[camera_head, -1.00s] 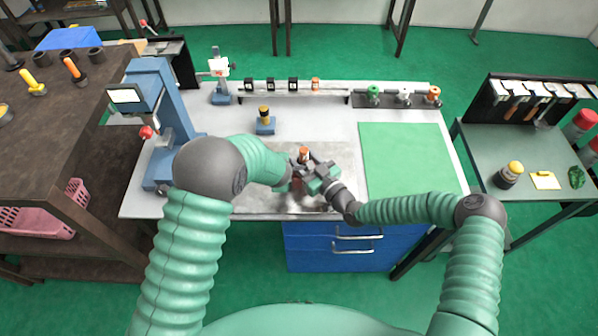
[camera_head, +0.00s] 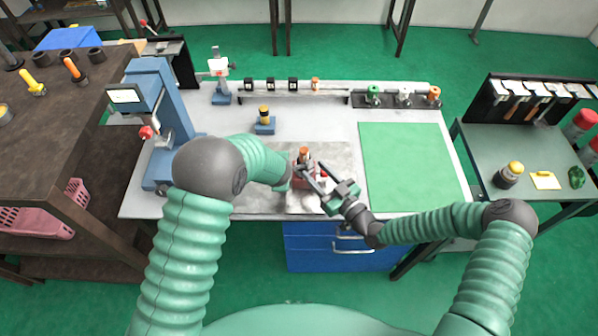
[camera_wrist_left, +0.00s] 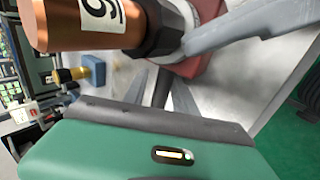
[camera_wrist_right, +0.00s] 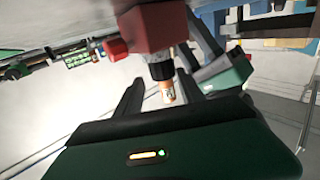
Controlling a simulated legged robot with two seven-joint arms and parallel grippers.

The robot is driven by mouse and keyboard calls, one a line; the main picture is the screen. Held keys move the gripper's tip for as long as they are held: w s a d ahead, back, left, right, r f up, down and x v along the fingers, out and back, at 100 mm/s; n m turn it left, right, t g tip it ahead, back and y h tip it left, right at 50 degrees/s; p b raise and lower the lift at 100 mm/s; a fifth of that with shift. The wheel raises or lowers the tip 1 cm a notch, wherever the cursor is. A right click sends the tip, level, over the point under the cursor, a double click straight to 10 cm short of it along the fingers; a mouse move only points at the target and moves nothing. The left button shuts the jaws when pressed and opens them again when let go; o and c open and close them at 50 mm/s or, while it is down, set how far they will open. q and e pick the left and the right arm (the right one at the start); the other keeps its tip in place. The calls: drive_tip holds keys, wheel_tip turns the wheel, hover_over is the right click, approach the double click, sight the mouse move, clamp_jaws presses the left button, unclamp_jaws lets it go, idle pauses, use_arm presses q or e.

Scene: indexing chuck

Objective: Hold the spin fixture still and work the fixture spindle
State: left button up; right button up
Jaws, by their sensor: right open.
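The spin fixture has a dark red block (camera_head: 303,180) on the metal plate, with a black collar and a copper-orange spindle (camera_head: 303,152) upright on top. In the left wrist view the spindle (camera_wrist_left: 80,22) carries a white number label, partly cut off. My left gripper (camera_wrist_left: 163,80) is at the red block (camera_wrist_left: 203,12), its fingers against it; their tips are partly hidden. In the right wrist view the red block (camera_wrist_right: 152,27) and spindle (camera_wrist_right: 167,92) appear upside down. My right gripper (camera_wrist_right: 158,82) is open, its fingers apart and pointing at the spindle from the right, empty.
A green mat (camera_head: 410,165) lies clear on the right of the bench. A blue press (camera_head: 165,110) stands at the left. A small blue stand (camera_head: 265,126) with a yellow-topped part is behind the fixture. A rack (camera_head: 295,95) runs along the back.

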use_arm(q)
drive_tip(key=shift+s+f, duration=0.25)
drive_tip(key=shift+s, duration=0.05)
